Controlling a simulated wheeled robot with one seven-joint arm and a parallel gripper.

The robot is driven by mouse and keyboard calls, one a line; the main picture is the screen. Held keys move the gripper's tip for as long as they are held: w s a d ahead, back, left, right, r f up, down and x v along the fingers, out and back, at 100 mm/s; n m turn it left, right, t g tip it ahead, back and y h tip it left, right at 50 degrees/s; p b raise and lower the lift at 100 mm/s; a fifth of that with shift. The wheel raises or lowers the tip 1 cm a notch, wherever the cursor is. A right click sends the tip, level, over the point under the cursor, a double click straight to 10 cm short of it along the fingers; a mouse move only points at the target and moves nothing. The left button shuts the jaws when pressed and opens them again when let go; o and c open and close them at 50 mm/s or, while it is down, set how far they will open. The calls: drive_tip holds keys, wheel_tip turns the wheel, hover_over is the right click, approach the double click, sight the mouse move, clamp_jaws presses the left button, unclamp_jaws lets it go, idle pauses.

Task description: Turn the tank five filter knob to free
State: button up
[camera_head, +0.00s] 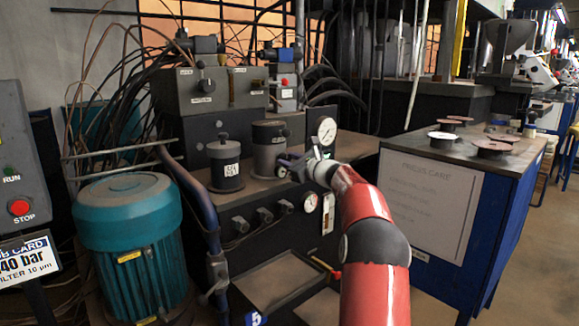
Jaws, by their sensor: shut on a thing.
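The dark tank unit (258,252) stands in the middle, with a blue "5" label (255,319) at its lower front. Two cylinders stand on its top: a smaller dark one (226,182) with a white label, and a wider grey one (270,146). My gripper (290,163), at the end of my red arm, is in front of the wider cylinder's right lower side. It is shut on what seems to be the filter knob there. The fingers and wrist hide most of the knob, so its pointer and markings cannot be read.
An upper gauge (326,131) is close behind my wrist, and a lower gauge (310,202) is just below it. A teal motor (132,245) and a blue pipe (200,210) stand left. A blue cabinet (440,195) with discs on top stands right. Open floor lies far right.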

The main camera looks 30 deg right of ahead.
drive_tip(key=shift+f+n+b, duration=0.15)
drive_tip(key=shift+n+b, duration=4.65)
drive_tip(key=shift+n, duration=2.8)
drive_tip(key=o, duration=1)
drive_tip(key=shift+c, duration=0.2)
